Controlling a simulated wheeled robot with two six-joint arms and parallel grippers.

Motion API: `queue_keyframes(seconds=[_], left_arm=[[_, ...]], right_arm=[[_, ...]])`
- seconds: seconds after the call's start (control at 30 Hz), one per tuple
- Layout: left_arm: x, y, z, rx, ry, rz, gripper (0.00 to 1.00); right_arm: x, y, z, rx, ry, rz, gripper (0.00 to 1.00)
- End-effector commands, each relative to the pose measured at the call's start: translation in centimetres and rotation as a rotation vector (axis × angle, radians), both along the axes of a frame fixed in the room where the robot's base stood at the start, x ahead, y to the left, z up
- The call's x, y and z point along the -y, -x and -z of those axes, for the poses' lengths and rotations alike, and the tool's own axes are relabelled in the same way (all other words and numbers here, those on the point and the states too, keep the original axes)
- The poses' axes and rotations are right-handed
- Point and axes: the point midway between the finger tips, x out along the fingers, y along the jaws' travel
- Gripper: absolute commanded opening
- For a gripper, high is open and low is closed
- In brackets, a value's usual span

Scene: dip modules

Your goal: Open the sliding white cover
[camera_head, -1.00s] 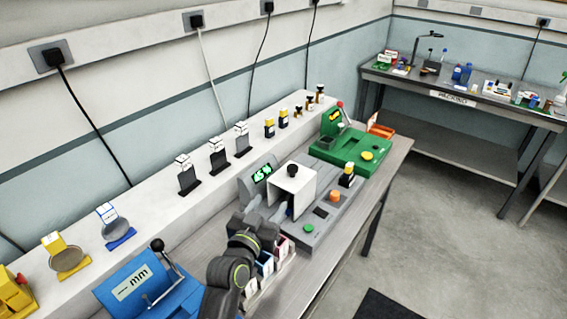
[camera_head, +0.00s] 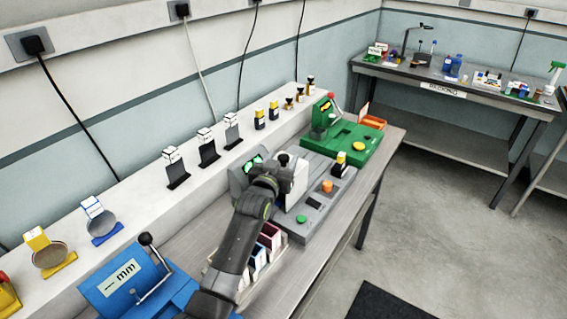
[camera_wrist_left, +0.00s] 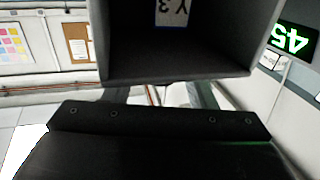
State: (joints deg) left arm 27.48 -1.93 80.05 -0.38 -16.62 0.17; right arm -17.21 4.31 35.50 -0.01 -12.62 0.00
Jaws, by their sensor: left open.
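The white cover (camera_head: 299,177) stands on the grey machine (camera_head: 318,207) and has a black knob (camera_head: 284,158) on top. My left gripper (camera_head: 274,176) is at the cover's left side, close to the knob, and hides part of the cover and the display behind it. Its jaws are open. I cannot tell whether they touch the cover. In the left wrist view, a dark open-sided box shape with a white label (camera_wrist_left: 173,12) inside fills the top, and a green lit display (camera_wrist_left: 291,38) shows at the right. My right gripper is out of view.
An orange button (camera_head: 327,186) and a green button (camera_head: 301,218) are on the machine. A green machine (camera_head: 345,140) stands behind it. Coloured boxes (camera_head: 269,236) sit beside my left arm. A blue device (camera_head: 125,284) is at lower left.

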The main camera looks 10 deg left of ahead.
Motion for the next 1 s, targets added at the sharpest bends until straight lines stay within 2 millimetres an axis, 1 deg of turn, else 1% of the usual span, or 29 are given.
queue_keyframes(seconds=[0.03, 0.2, 0.5, 0.53, 0.9, 1.0], left_arm=[[0.05, -0.48, 0.28, 0.001, 0.0, 0.0, 0.51], [0.15, -1.29, 0.07, 0.001, 0.0, -0.001, 0.51], [0.16, -1.44, -0.07, 0.0, 0.0, -0.001, 0.51], [0.16, -1.44, -0.07, 0.0, 0.0, -0.001, 0.5], [0.17, -1.42, -0.05, 0.0, 0.0, -0.001, 0.01], [0.18, -1.41, -0.05, 0.0, 0.001, -0.001, 0.0]], right_arm=[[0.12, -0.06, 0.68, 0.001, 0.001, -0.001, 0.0], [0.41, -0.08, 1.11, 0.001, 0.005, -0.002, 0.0], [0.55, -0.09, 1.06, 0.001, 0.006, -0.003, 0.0], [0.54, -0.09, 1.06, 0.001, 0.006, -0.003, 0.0], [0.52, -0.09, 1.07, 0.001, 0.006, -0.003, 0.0], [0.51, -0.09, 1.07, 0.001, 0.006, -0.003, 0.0]])
